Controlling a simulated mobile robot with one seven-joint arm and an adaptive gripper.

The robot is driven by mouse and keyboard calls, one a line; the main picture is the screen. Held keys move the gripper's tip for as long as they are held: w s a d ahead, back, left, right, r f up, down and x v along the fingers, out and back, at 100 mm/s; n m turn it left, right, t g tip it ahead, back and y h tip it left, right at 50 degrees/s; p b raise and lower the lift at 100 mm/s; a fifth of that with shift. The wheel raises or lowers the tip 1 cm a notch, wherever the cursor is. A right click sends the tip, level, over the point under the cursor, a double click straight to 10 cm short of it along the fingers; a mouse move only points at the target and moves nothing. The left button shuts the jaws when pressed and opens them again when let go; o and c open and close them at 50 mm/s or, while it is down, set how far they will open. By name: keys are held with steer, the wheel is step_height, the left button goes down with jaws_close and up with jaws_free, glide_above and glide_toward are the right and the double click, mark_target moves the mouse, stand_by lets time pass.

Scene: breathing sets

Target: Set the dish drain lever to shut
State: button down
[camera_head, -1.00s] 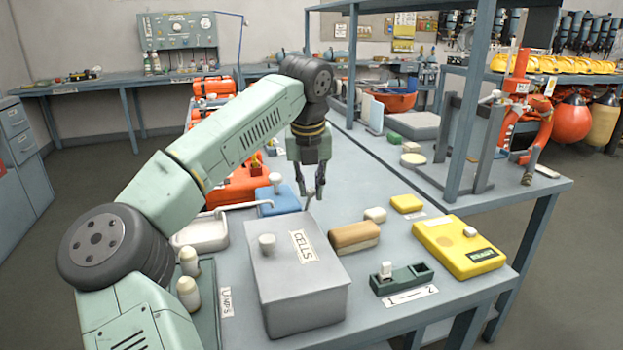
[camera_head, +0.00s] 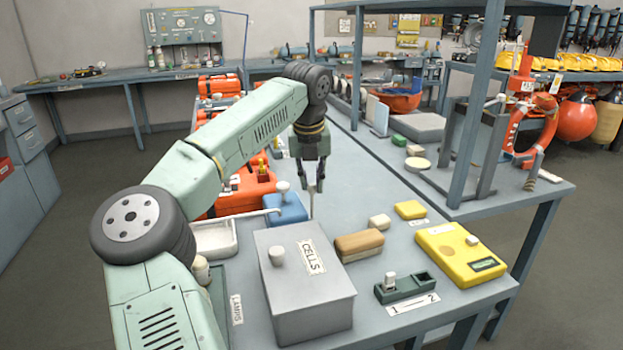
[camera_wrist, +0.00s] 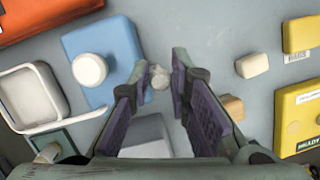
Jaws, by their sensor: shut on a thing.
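The white dish (camera_head: 208,253) lies at the left of the near bench, with a thin white pipe running right from its rim. It also shows at the left of the wrist view (camera_wrist: 60,115). My gripper (camera_head: 312,187) points down beyond the grey CELLS box.
A blue box (camera_head: 287,209) with a white knob stands just left of the gripper. The grey CELLS box (camera_head: 305,295) stands in front. A tan block (camera_head: 359,244) and yellow case (camera_head: 458,255) lie to the right. The bench beyond the gripper is mostly clear.

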steer(key=shift+w+a+r, duration=0.1)
steer(key=shift+w+a, duration=0.2)
steer(key=shift+a, duration=0.05)
steer(key=c, duration=1.5)
jaws_free()
steer(key=shift+f, duration=0.2)
steer(key=shift+s+d+r, duration=0.1)
steer(key=shift+r, duration=0.1)
steer(key=v, duration=1.1)
steer(key=shift+s+r, duration=0.15)
steer(key=shift+r, duration=0.15)
steer(key=shift+f, duration=0.1)
